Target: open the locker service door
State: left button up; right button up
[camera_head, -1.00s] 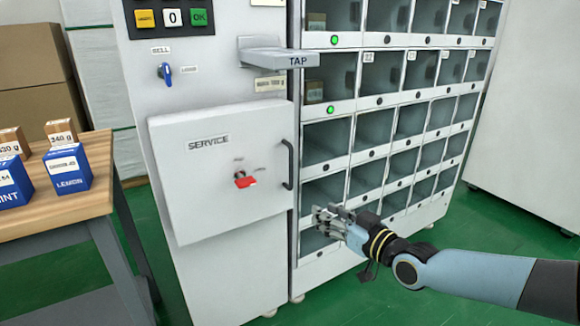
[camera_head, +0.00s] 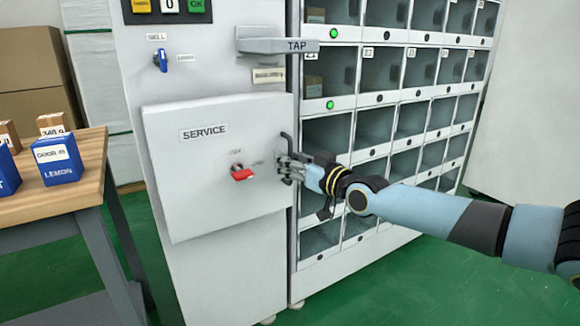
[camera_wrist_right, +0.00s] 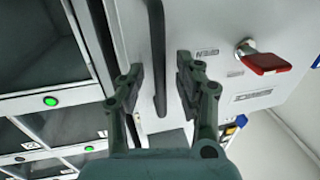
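The service door (camera_head: 205,195) is a light grey panel on the front of the locker, labelled SERVICE, and it looks closed. A red latch (camera_head: 242,173) sits on it, left of the handle; it also shows in the right wrist view (camera_wrist_right: 268,62). The dark vertical bar handle (camera_head: 288,145) is at the door's right edge. My right gripper (camera_head: 284,167) is at the handle, hiding its lower part. In the right wrist view the fingers (camera_wrist_right: 158,75) are open, one on either side of the handle bar (camera_wrist_right: 157,45), with gaps visible. My left gripper is not in view.
The TAP shelf (camera_head: 290,46) juts out above the door. Locker compartments (camera_head: 375,125) with clear fronts fill the right side. A wooden table (camera_head: 60,200) with blue boxes (camera_head: 58,158) stands at the left. Green floor is clear in front.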

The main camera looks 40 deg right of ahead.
grip_shut()
dwell(0.3)
